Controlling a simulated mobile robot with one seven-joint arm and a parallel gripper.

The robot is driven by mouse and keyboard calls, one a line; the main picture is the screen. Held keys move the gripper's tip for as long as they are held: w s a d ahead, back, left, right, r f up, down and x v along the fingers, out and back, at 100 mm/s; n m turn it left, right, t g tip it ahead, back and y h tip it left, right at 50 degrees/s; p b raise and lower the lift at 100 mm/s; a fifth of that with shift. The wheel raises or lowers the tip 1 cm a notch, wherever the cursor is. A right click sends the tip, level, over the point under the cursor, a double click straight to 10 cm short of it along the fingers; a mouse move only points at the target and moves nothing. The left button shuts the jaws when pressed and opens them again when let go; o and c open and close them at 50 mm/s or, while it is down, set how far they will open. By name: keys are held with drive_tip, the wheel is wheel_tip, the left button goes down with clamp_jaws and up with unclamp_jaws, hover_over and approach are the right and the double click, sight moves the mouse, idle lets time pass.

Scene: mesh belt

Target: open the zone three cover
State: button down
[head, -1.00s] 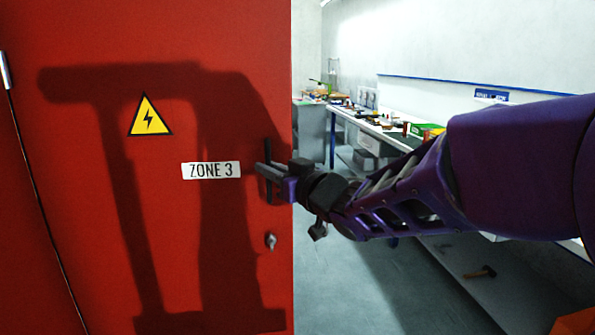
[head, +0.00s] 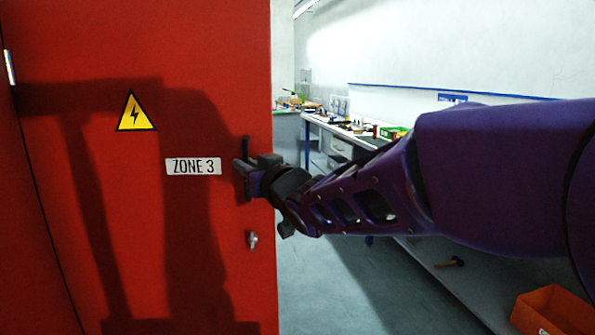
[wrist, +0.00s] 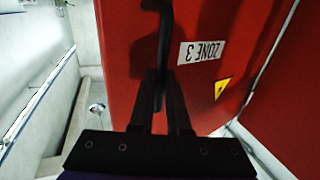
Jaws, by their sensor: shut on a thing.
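The zone three cover (head: 120,220) is a red panel with a ZONE 3 label and a yellow warning sign. Its hinge side is at the left in the head view. A dark upright handle (head: 246,150) stands near its free right edge. My gripper (head: 248,174) is shut on the handle. A small keyed lock (head: 252,240) sits below the handle. In the wrist view the cover (wrist: 130,60) appears upside down, swung out from the red cabinet (wrist: 295,90). The fingers (wrist: 160,95) close around the handle (wrist: 164,35), part of which they hide.
A long workbench (head: 340,130) with many small items runs along the right wall. An orange bin (head: 550,310) is at the lower right, and a hammer (head: 450,262) lies on the bench's lower shelf. Grey floor (head: 330,280) is clear beside the cover.

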drive_tip(key=shift+s+a+r, duration=0.15)
drive_tip(key=shift+s+a, duration=0.2)
drive_tip(key=c, duration=0.9)
unclamp_jaws()
drive_tip(key=shift+w, duration=0.1)
drive_tip(key=shift+d, duration=0.2)
